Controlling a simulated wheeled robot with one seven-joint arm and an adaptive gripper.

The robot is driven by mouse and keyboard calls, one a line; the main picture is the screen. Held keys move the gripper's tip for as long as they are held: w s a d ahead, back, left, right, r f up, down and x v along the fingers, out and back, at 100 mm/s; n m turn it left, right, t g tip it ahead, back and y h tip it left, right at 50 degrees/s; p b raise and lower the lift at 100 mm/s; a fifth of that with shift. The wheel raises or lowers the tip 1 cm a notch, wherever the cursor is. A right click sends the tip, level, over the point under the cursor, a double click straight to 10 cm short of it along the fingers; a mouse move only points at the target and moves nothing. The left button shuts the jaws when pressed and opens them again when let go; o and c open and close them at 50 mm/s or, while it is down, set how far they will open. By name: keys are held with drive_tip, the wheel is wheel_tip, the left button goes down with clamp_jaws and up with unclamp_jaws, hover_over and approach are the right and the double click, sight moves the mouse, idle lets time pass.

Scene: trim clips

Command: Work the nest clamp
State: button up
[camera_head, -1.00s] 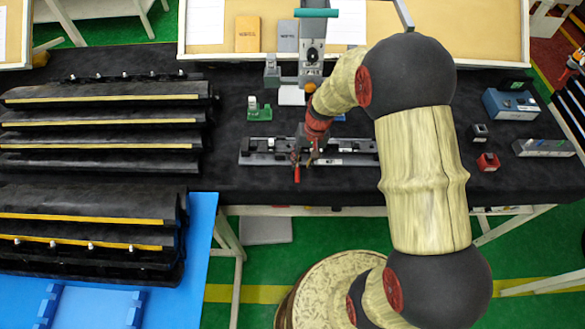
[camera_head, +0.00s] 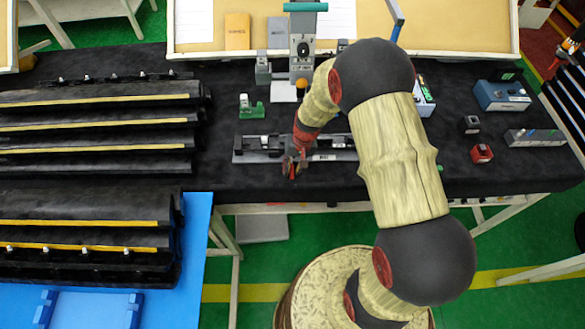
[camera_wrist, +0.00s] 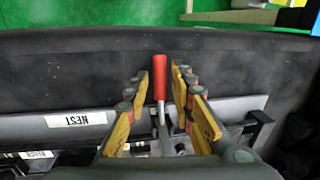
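The nest (camera_head: 255,157) is a long grey fixture with black parts on the dark table; its "NEST" label shows in the wrist view on a grey plate (camera_wrist: 30,133). The clamp's red handle (camera_wrist: 160,78) on a metal lever points toward the table's front edge. My gripper (camera_wrist: 161,84) has its yellow fingers on either side of this handle. Gaps show on both sides, so it is open and not gripping. In the head view my gripper (camera_head: 294,165) is low over the nest's front edge and hides most of the clamp.
A grey press-like station (camera_head: 302,50) with a teal bar stands behind the nest. A green part (camera_head: 251,107) sits back left. Black trim panels (camera_head: 95,135) fill the left. A red block (camera_head: 481,153) and a blue box (camera_head: 502,96) lie right. Table between is partly clear.

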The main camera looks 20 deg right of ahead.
clamp_jaws()
idle(0.6)
